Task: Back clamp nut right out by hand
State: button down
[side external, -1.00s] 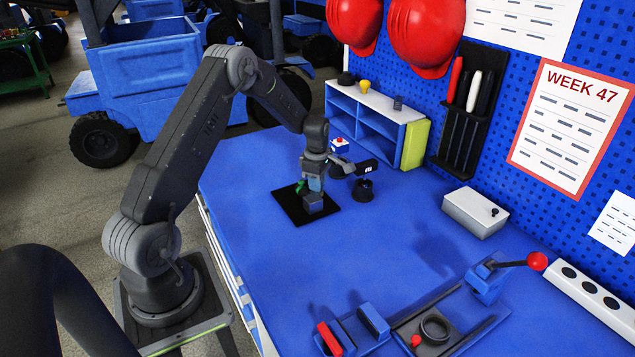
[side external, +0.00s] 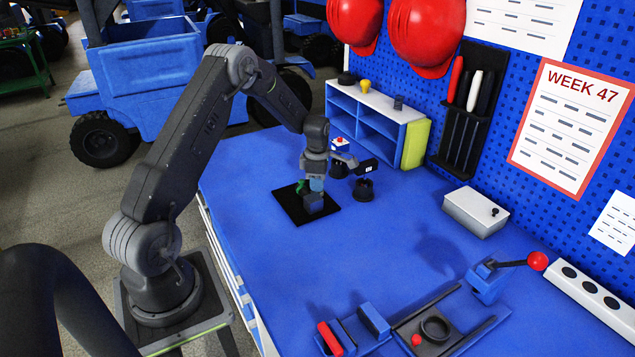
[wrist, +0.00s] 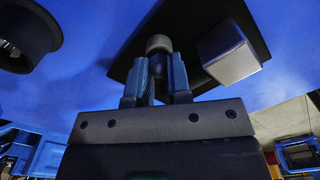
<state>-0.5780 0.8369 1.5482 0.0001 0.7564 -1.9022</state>
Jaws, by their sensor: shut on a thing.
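My gripper (side external: 313,186) is low over a black base plate (side external: 286,203) on the blue bench. In the wrist view, the two blue fingers of my gripper (wrist: 159,68) are closed around a small grey rounded part (wrist: 158,44), which looks like the clamp nut. Its top shows between the fingertips; the rest of it is hidden. A grey-blue block (wrist: 228,52) stands beside it on the plate and also shows in the side view (side external: 314,204). A small green piece (side external: 301,187) shows at the left of the fingers. Thread and nut height cannot be made out.
A black round cup-like part (side external: 364,189) stands just right of the plate, also close in the wrist view (wrist: 22,38). A shelf unit (side external: 375,130) stands behind. A light box (side external: 475,212) and a blue fixture with rails (side external: 430,330) lie farther right. The middle bench is clear.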

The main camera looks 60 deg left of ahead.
jog(key=c, duration=1.3)
grip_release()
jog(key=shift+c, duration=0.2)
notch_tip(320, 180, up, 14)
jog(key=shift+f, duration=0.1)
